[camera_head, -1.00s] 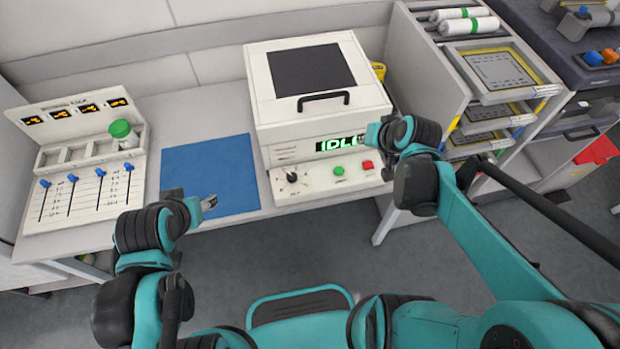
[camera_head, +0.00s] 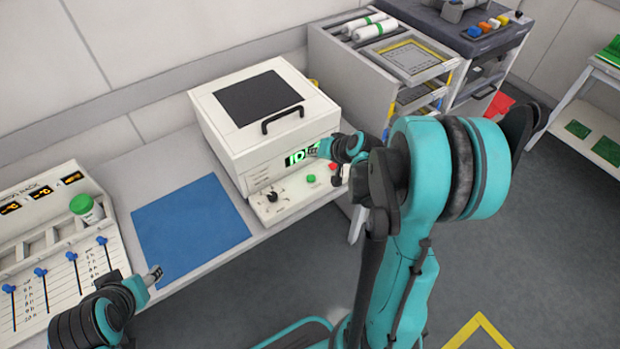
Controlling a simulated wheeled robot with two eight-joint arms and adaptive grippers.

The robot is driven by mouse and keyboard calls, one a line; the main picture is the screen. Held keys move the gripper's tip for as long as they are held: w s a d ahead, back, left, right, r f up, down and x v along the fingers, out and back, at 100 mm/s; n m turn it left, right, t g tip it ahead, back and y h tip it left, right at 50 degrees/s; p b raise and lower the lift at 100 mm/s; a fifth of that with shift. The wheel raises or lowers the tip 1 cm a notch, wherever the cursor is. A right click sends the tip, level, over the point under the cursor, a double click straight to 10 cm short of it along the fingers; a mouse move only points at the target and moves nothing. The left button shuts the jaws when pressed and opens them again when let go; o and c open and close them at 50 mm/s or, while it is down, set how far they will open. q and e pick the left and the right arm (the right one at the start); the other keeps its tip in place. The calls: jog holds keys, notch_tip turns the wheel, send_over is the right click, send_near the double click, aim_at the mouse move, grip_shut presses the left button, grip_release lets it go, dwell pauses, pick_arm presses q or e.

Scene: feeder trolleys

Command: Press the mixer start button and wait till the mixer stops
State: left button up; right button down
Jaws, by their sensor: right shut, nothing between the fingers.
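The mixer (camera_head: 225,138) is a white box with a dark window on its lid and a black handle (camera_head: 282,119). Its lid is down. Green letters on its display (camera_head: 297,157) start with "ID"; my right gripper partly covers the rest. On the front ledge are a green button (camera_head: 311,178), a red button (camera_head: 333,166) and a black knob (camera_head: 272,197). My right gripper (camera_head: 322,148) is shut and empty, in front of the display and above the buttons, apart from the green one. My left gripper (camera_head: 153,276) is by the blue mat's near edge; its jaws are too small to read.
A blue mat (camera_head: 190,228) lies on the bench left of the mixer. A panel with blue sliders (camera_head: 70,270) and a green-capped jar (camera_head: 87,208) stands at left. A tray rack (camera_head: 345,70) stands to the right. Grey floor is open at lower right.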

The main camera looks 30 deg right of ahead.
aim_at(313, 179)
jog(key=shift+f, duration=0.1)
notch_tip(313, 179, down, 8)
jog(key=b, duration=0.7)
jog(key=shift+f, duration=0.3)
dwell(0.9)
jog(key=shift+f+b, duration=0.4)
jog(key=shift+b, duration=0.2)
